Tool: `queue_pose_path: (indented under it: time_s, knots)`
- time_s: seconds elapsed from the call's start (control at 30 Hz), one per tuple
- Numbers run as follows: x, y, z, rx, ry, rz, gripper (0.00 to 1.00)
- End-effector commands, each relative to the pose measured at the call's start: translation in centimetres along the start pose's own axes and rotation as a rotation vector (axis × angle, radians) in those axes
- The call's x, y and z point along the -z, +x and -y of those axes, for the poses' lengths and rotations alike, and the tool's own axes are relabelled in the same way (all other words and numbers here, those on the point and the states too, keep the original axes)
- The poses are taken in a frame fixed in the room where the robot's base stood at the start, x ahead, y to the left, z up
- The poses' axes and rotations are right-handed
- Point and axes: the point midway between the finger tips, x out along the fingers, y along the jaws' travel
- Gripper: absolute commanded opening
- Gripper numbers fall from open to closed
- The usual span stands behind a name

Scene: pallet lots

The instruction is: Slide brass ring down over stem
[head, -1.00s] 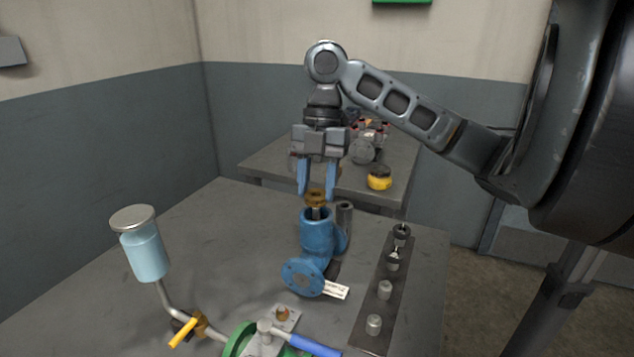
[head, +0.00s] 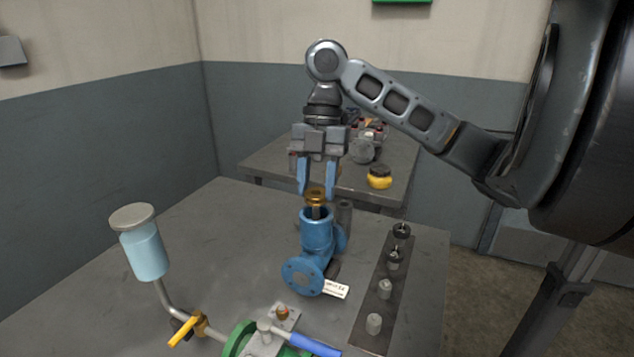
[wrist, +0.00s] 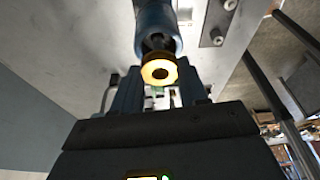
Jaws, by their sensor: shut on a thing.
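The brass ring (head: 316,195) is between the blue fingertips of my gripper (head: 317,192), which is shut on it. In the wrist view the ring (wrist: 159,71) shows its round hole between the fingers. The grey stem (head: 316,212) stands up from the open top of the blue valve body (head: 317,235). The ring is at the stem's upper end, above the body's rim. I cannot tell whether the stem tip is inside the ring's hole.
A dark strip with several metal fittings (head: 374,323) lies to the right. A light-blue jar (head: 145,250) on a bent pipe stands at the left. A green part with a blue handle (head: 313,345) is in front. A yellow-and-black item (head: 379,178) sits on the table behind.

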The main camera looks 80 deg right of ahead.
Motion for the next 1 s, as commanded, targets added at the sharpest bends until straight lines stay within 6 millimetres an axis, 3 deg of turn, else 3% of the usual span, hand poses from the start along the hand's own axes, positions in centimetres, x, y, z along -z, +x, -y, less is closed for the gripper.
queue_pose_path:
  time_s: [1.0]
  knots:
    - [-0.4,1.3,0.0,0.0,0.0,0.0,0.11]
